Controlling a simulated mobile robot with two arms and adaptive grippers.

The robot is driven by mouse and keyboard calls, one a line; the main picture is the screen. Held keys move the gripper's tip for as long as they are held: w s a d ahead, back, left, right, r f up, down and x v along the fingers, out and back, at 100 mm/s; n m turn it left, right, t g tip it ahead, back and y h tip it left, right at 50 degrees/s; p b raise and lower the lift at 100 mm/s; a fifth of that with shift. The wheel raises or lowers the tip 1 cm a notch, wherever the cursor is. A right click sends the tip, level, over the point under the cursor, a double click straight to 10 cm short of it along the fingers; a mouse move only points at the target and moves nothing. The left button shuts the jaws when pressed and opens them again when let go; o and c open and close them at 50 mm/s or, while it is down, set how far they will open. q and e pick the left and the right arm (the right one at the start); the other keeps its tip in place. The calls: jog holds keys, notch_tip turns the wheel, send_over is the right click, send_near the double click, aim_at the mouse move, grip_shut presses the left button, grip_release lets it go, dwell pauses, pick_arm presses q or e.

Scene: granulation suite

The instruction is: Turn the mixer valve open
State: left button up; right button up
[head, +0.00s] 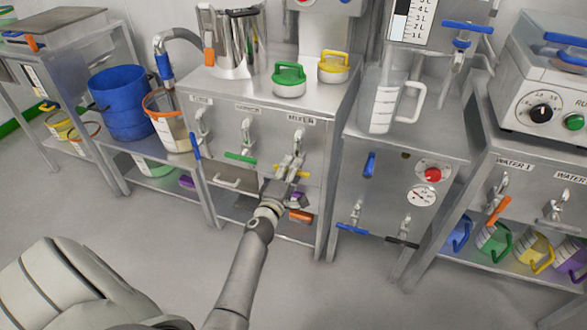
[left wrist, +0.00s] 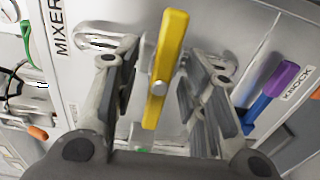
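The mixer valve has a yellow bar handle (left wrist: 166,62) with a round pivot. It lies crosswise, roughly parallel to the "MIXER" label (left wrist: 59,27); this label also shows in the head view (head: 301,119). A metal tap (head: 298,138) sits under the label on the steel cabinet front. My left gripper (head: 290,165) is at the handle and hides most of it in the head view. In the left wrist view its fingers (left wrist: 163,95) are apart, one on each side of the yellow handle, with gaps visible. My right gripper is not in view.
A green-handled valve (head: 240,158) and a blue-handled valve (head: 195,146) are to the left on the same cabinet. A purple-and-blue handle (left wrist: 270,92) is near the "KNOCK" label. A clear jug (head: 384,105) stands on the cabinet to the right. Free floor lies in front.

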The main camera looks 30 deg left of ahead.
pick_arm(q)
grip_shut()
